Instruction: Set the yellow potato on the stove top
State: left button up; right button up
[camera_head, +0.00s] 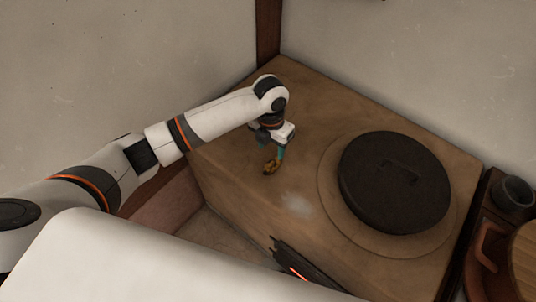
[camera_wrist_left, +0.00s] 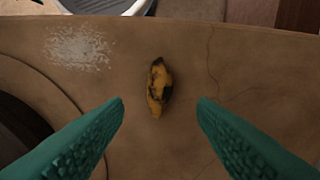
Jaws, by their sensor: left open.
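The yellow potato (camera_head: 272,166), with dark blotches, lies on the tan stove top (camera_head: 310,115), left of the black round lid. In the left wrist view the potato (camera_wrist_left: 160,87) is lengthwise, just ahead of and between the teal fingertips. My left gripper (camera_head: 281,153) points down right over the potato. The left wrist view shows its fingers (camera_wrist_left: 161,103) spread wide, with nothing held. My right gripper is in neither view.
A large black round lid (camera_head: 395,182) with a handle sits on a raised ring on the right. A pale powdery patch (camera_head: 297,204) marks the surface near the front edge. A dark cup (camera_head: 512,193) stands at far right. Walls close off the back.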

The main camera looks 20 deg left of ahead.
pick_arm(q)
notch_tip(320, 180, up, 4)
jog(key=shift+a, duration=0.1)
dwell(0.5)
